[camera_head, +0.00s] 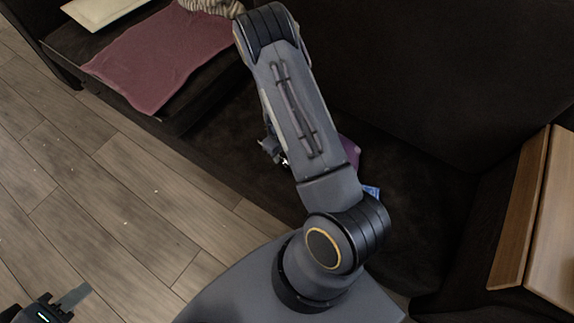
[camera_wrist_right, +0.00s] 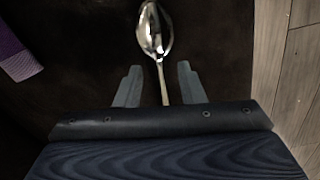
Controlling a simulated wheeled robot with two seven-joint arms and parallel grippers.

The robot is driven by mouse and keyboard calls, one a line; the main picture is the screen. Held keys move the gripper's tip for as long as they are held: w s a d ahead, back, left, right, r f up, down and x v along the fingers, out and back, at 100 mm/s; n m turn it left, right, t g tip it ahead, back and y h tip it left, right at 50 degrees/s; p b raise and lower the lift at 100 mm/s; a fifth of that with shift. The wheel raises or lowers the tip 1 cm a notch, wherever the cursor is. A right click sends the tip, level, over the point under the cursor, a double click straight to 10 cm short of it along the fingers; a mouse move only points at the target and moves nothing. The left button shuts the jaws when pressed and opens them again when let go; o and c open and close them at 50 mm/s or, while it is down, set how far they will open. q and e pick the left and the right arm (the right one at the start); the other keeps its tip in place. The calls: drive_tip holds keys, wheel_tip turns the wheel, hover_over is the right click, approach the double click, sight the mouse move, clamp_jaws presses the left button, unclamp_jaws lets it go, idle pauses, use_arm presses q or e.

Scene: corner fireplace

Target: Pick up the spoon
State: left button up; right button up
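The silver spoon (camera_wrist_right: 154,30) lies on a dark sofa seat (camera_wrist_right: 80,50) in the right wrist view, bowl at the top and handle running down. My right gripper (camera_wrist_right: 158,80) is open, with one finger on each side of the handle and a gap to both. In the head view my right arm hides most of that gripper (camera_head: 272,150), and I cannot make out the spoon clearly. My left gripper (camera_head: 62,303) is at the bottom left of the head view, over the floor and partly cut off, away from the spoon.
A purple item (camera_wrist_right: 18,50) lies left of the spoon on the seat. A reddish cloth (camera_head: 160,55) covers another seat section at the upper left. A wooden piece (camera_head: 530,215) stands at the right. The wood-plank floor (camera_head: 120,190) is mostly clear.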

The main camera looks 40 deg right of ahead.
drive_tip(key=shift+d+f, duration=0.1)
drive_tip(key=shift+f, duration=0.8)
drive_tip(key=shift+c, duration=0.2)
clamp_jaws()
drive_tip(key=shift+r, duration=0.2)
